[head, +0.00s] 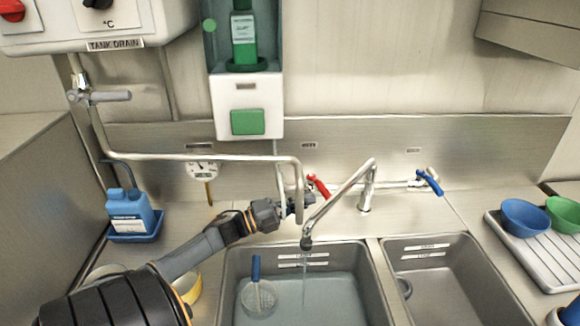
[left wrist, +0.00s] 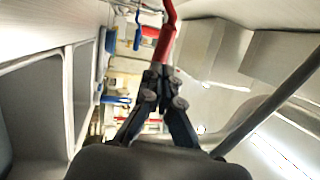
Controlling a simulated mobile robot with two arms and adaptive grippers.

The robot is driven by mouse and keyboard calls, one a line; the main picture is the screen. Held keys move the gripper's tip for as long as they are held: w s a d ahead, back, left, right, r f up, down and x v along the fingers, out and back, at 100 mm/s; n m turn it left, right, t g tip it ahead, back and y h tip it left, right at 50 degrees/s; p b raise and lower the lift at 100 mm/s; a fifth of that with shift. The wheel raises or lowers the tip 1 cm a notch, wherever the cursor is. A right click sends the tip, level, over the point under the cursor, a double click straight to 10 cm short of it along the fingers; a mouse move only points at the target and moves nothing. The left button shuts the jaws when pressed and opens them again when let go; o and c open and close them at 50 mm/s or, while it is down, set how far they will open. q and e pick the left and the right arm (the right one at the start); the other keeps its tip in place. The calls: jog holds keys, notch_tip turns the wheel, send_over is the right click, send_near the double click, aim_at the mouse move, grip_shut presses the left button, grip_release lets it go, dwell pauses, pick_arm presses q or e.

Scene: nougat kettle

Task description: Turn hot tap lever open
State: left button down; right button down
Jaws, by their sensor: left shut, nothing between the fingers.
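The red hot tap lever (head: 319,186) sits on the wall pipe behind the left basin, tilted up to the left. My left gripper (head: 303,203) reaches in from the lower left, just beside the lever and behind the bent pipe. In the left wrist view the red lever (left wrist: 166,42) rises just beyond the closed fingertips (left wrist: 160,76). The fingers are shut with nothing between them; I cannot tell whether they touch the lever. The swivel spout (head: 340,195) hangs over the left basin, with a thin stream below its end. My right gripper is not in view.
A blue lever (head: 430,182) is at the right end of the pipe. A long bent pipe (head: 230,158) runs close above my left gripper. The left basin (head: 340,284) holds water and a blue-handled strainer (head: 257,290). A blue jug (head: 130,212) stands left.

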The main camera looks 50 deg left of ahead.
pick_arm(q)
jog(key=shift+x, duration=1)
jog(key=shift+w+d, duration=0.5)
jog(key=shift+f, duration=0.1)
